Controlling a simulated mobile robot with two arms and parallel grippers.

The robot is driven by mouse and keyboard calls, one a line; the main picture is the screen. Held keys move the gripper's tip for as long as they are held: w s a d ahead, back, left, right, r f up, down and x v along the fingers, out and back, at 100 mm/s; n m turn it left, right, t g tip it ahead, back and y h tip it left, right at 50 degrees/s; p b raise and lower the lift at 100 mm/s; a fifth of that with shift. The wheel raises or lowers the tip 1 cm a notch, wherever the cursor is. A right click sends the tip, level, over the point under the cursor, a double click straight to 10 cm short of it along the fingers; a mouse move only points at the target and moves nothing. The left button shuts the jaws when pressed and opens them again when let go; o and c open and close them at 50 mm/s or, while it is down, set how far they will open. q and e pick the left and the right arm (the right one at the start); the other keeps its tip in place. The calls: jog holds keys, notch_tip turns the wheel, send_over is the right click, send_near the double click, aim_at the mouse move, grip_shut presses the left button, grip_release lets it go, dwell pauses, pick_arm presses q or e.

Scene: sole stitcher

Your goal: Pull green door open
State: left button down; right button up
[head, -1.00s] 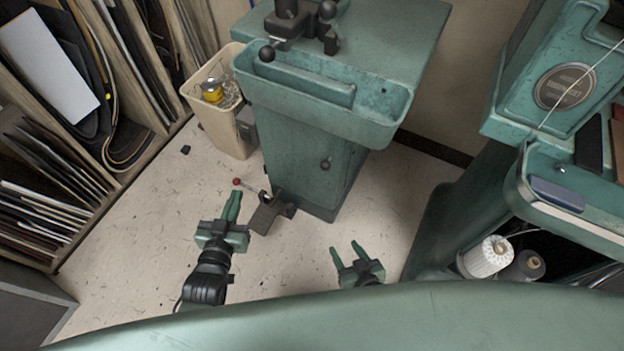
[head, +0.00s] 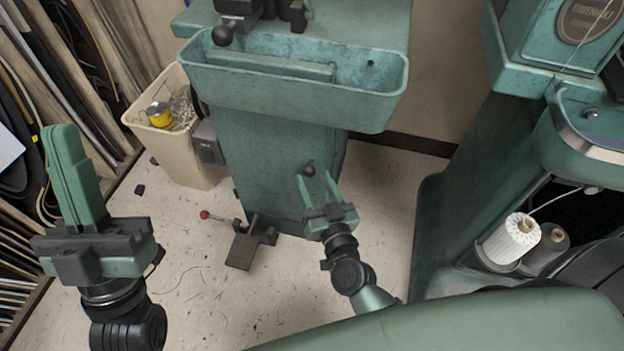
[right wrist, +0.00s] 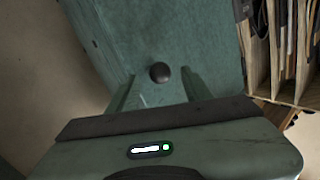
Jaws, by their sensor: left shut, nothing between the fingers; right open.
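The green door (head: 270,165) is the front of the green machine's pedestal and looks closed. Its dark round knob (head: 309,170) sits near the right side of that face. My right gripper (head: 318,188) is open in front of the knob. In the right wrist view the knob (right wrist: 159,72) shows between and beyond the fingertips of my right gripper (right wrist: 160,85); whether they touch it I cannot tell. My left gripper (head: 68,135) is shut and empty, raised at the left, well away from the door.
A beige bin (head: 165,130) with scraps and a yellow spool stands left of the pedestal. A foot pedal (head: 247,248) and a red-tipped lever (head: 205,215) are at its base. A green trough (head: 290,80) overhangs the door. Another green machine (head: 470,210) stands at right.

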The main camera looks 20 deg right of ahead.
jog(key=shift+w, duration=0.7)
grip_shut()
dwell(1.0)
